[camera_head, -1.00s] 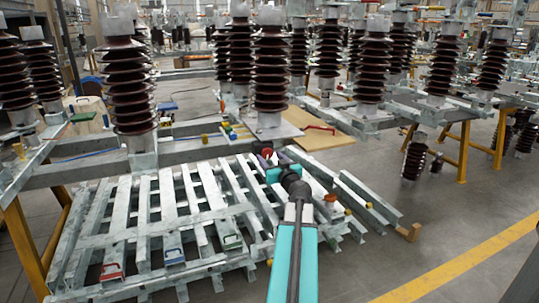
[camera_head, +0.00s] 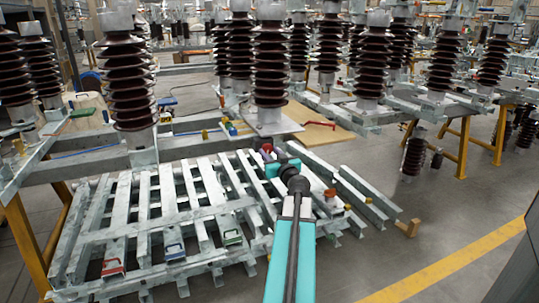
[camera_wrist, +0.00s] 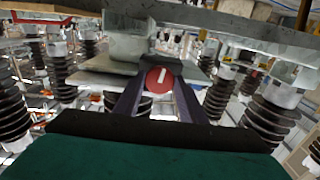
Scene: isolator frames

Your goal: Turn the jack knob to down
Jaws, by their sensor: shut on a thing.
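The jack knob (camera_wrist: 158,80) is a round red disc with a white bar mark in the middle of the wrist view. The bar stands near upright, with its top leaning slightly right. My gripper (camera_wrist: 157,88) has its two dark fingers on either side of the knob and is shut on it. In the head view the red knob (camera_head: 267,148) is small, at the tip of my teal arm, and the fingers are too small to judge. The knob's mount is mostly hidden.
A slatted galvanised steel frame (camera_head: 133,205) lies left of my arm. Tall brown ribbed insulators (camera_head: 127,88) stand on grey beams behind. A tan board (camera_head: 318,128) with a red handle lies beyond the gripper. The grey floor at right is clear around a yellow line (camera_head: 450,260).

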